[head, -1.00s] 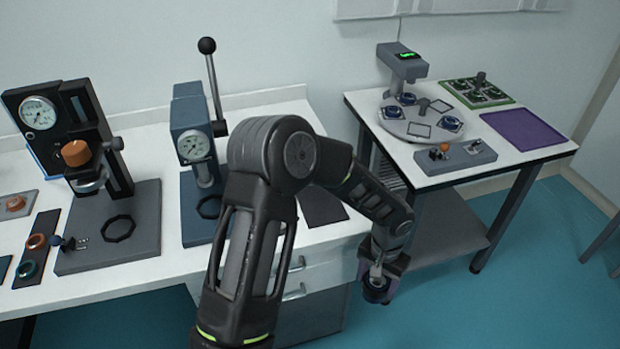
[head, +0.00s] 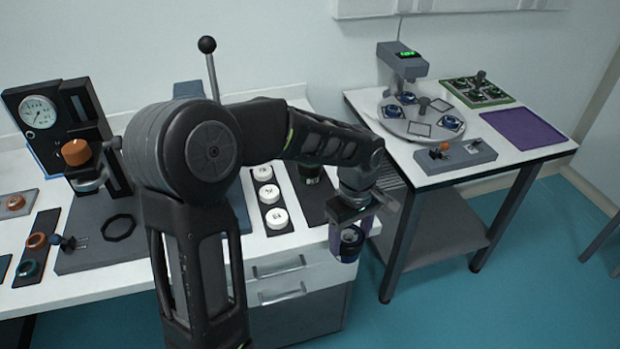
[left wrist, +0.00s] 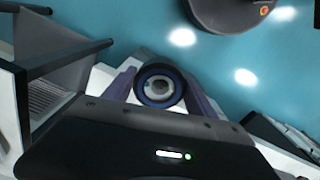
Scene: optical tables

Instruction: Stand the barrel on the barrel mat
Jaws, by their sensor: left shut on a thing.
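The barrel (head: 350,240) is a short dark cylinder with a ring-shaped open end. My left gripper (head: 351,218) is shut on it and holds it in the air, just off the front right corner of the left table. In the left wrist view the barrel (left wrist: 160,86) sits between the two fingers, its round end with a dark blue rim facing the camera. A flat, empty purple mat (head: 522,131), which looks like the barrel mat, lies on the right table's right side, well away from the gripper. My right gripper is not in view.
The right table (head: 455,170) also carries a round turntable (head: 408,129), a grey block with knobs (head: 455,156) and a green tray (head: 478,91). On the left table (head: 300,238) are a strip with white discs (head: 264,173), a dark cylinder (head: 310,172) and gauge presses.

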